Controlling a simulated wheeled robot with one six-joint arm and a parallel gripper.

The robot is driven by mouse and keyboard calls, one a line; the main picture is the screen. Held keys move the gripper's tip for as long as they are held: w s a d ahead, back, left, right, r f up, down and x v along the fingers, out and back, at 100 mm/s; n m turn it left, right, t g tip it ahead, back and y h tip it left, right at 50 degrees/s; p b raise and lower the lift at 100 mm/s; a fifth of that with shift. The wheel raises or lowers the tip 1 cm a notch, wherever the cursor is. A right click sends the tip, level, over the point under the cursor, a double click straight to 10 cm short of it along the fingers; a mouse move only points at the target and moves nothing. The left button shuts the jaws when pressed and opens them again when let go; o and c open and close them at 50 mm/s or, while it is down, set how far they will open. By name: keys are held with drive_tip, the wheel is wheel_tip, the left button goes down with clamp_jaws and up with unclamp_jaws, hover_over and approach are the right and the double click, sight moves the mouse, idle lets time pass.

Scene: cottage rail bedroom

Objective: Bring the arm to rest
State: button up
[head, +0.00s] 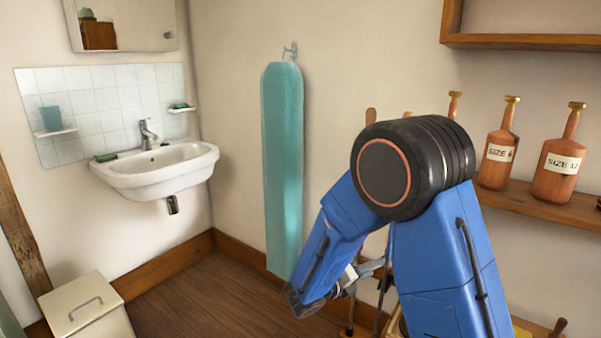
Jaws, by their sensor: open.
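My arm stands in the right half of the head view, with blue links bent over a large black joint. One link slopes down to the left. My gripper (370,268) shows only in part, as small grey metal parts low behind the arm. It is open, and I see nothing held in it. Much of it is hidden by my arm links.
A wooden shelf (535,203) with labelled brown bottles (560,160) is at the right. A white sink (155,170) and a cream bin (88,310) are at the left. Wooden floor (205,295) is clear between.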

drive_tip(key=s+d+r+m+g+y, duration=0.2)
drive_tip(key=s+d+r+m+g, duration=0.2)
drive_tip(key=s+d+m, duration=0.45)
drive_tip(key=s+d+r+m+g+y, duration=0.25)
drive_tip(key=s+d+m+g, duration=0.2)
drive_tip(key=s+m, duration=0.65)
drive_tip(key=s+a+r+m+t+y, duration=0.2)
drive_tip(key=s+r+m+y, duration=0.1)
drive_tip(key=s+m, duration=0.5)
drive_tip(key=s+a+r+m+t+y, duration=0.2)
drive_tip(key=s+m+y, duration=0.4)
drive_tip(key=m, duration=0.4)
drive_tip(key=shift+s+a+r, duration=0.45)
drive_tip(key=shift+s+a, duration=0.35)
drive_tip(key=shift+s, duration=0.05)
drive_tip(key=shift+w+f, duration=0.1)
drive_tip(key=shift+w, duration=0.05)
